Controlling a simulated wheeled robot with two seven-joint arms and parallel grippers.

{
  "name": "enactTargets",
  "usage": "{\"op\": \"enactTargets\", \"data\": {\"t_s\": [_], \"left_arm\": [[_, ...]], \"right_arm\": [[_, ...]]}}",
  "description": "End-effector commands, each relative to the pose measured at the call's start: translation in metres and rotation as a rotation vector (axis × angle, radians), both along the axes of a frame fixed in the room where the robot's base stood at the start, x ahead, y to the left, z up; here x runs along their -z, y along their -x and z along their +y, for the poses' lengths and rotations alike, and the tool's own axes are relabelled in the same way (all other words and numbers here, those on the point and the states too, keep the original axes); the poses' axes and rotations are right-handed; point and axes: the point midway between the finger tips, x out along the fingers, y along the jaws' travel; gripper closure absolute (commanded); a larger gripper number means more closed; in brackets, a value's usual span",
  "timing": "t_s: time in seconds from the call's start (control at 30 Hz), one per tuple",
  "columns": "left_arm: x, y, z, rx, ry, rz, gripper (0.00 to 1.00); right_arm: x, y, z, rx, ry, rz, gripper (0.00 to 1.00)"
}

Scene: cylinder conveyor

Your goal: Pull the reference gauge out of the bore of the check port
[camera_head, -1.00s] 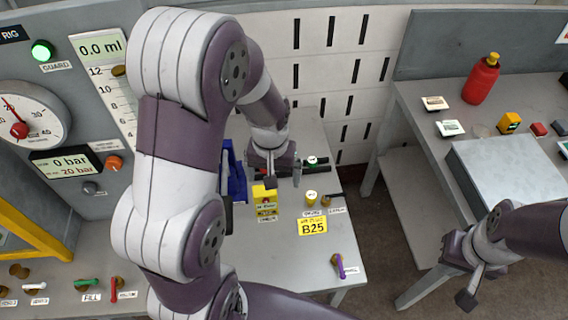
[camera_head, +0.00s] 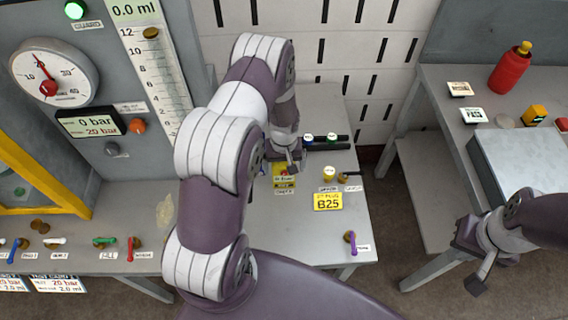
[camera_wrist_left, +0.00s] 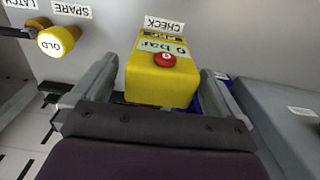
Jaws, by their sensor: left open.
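The reference gauge is a yellow block (camera_head: 284,170) with a small display and red button, behind the CHECK label on the bench. In the left wrist view the gauge (camera_wrist_left: 163,75) fills the space between the two grey fingers of my left gripper (camera_wrist_left: 158,95). The display reads 0 bar. The fingers are spread, with a gap at each side of the block. In the head view my left gripper (camera_head: 289,160) hangs over the gauge and partly covers it. The bore of the check port is hidden. My right gripper (camera_head: 474,262) is at the lower right, away from the gauge; its jaw opening is unclear.
A white-yellow OLD knob (camera_head: 328,173) stands right of the gauge, with a yellow B25 plate (camera_head: 328,201) in front. A dark rack (camera_head: 325,142) lies behind. A purple-handled valve (camera_head: 350,240) is at the front edge. The side table (camera_head: 432,90) holds a red bottle (camera_head: 510,68).

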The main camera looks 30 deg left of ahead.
Motion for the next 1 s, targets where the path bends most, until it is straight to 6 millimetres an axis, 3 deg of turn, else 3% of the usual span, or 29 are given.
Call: {"op": "enactTargets", "data": {"t_s": [0.13, 0.37, 0.4, 0.6, 0.63, 0.77, 0.8, 1.0], "left_arm": [[0.0113, -0.0001, 0.0000, 0.000, 0.000, -0.001, 0.00], [0.0135, 0.0001, 0.0000, 0.000, -0.001, -0.001, 0.00], [0.0135, 0.0000, -0.0001, 0.000, -0.001, -0.001, 0.03], [0.0132, 0.0000, -0.0001, 0.000, 0.000, -0.001, 0.65], [0.0131, 0.0000, -0.0001, 0.000, 0.000, -0.001, 0.28], [0.0130, 0.0000, -0.0001, 0.000, 0.000, -0.001, 0.70], [0.0129, -0.0001, 0.0000, 0.000, 0.000, -0.001, 0.76], [0.0114, -0.0004, 0.0000, 0.000, 0.000, -0.002, 0.76]], "right_arm": [[-0.0023, 0.0001, 0.0000, 0.000, 0.000, 0.000, 1.00], [-0.0020, 0.0000, 0.0000, 0.000, 0.000, 0.000, 1.00], [-0.0019, 0.0001, 0.0000, 0.000, 0.000, 0.000, 1.00], [-0.0019, 0.0000, 0.0000, 0.000, 0.000, 0.000, 1.00], [-0.0020, 0.0000, 0.0000, 0.000, 0.000, 0.000, 1.00], [-0.0020, 0.0000, 0.0000, 0.000, 0.000, 0.000, 1.00], [-0.0020, 0.0000, 0.0000, 0.000, 0.000, 0.000, 1.00], [-0.0030, 0.0000, 0.0000, 0.000, 0.000, 0.000, 1.00]]}}
